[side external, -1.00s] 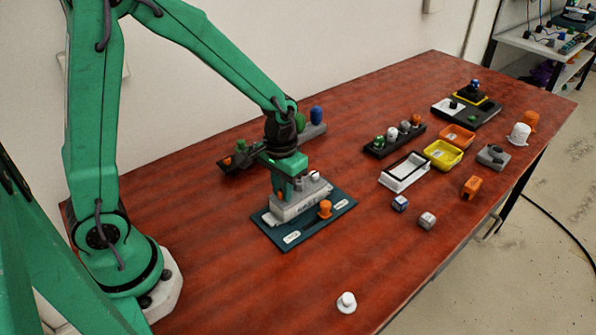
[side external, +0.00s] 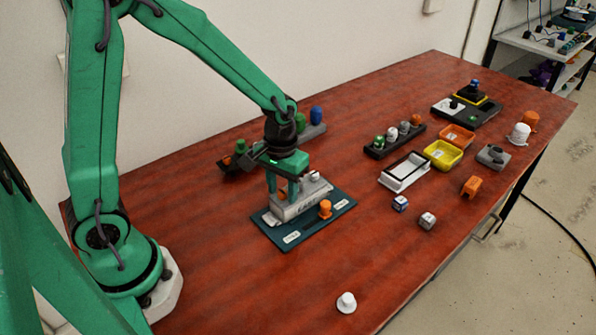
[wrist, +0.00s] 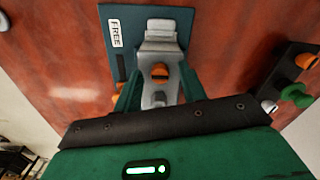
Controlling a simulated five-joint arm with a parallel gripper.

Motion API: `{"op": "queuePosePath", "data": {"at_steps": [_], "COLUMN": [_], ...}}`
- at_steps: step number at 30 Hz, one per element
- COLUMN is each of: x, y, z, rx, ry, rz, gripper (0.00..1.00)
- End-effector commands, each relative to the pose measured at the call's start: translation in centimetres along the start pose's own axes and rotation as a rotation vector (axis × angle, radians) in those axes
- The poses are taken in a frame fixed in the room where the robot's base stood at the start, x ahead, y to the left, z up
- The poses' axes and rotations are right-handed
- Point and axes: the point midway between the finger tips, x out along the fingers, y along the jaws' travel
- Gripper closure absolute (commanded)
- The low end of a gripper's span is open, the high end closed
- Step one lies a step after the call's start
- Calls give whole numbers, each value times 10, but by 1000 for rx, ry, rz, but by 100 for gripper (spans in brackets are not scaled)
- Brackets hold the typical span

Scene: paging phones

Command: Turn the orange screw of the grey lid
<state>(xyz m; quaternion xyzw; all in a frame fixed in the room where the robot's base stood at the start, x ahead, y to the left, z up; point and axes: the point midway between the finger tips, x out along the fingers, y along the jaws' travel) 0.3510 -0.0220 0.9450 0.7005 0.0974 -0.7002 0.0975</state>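The grey lid (wrist: 160,27) covers a box on a dark teal base plate (side external: 262,216). Its orange screw (wrist: 160,72) has a slot in its head and shows between my fingers in the wrist view. My gripper (wrist: 160,84) points down over the lid, with one green finger on each side of the screw and space between. In the side view my gripper (side external: 282,194) is low over the box, and part of the screw shows between the fingers. The fingers look open. I cannot tell whether the fingertips touch the lid.
An orange knob (side external: 325,209) stands on the plate's right part. A plate label reads "FREE" (wrist: 115,33). A dark rack with coloured pieces (side external: 238,160) lies behind. Trays, including a yellow one (side external: 443,155), and cubes lie right. The front table is mostly clear, with a white knob (side external: 346,302).

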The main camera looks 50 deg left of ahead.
Motion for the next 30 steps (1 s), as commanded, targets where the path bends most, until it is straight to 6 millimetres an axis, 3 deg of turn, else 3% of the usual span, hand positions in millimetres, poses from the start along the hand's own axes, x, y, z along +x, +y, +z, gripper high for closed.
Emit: {"op": "queuePosePath", "data": {"at_steps": [14,30], "x": [-12,-73], "y": [0,0], "z": [-1,0], "rx": [0,0], "ry": [3,2], "rz": [1,1], "gripper": [59,59]}}
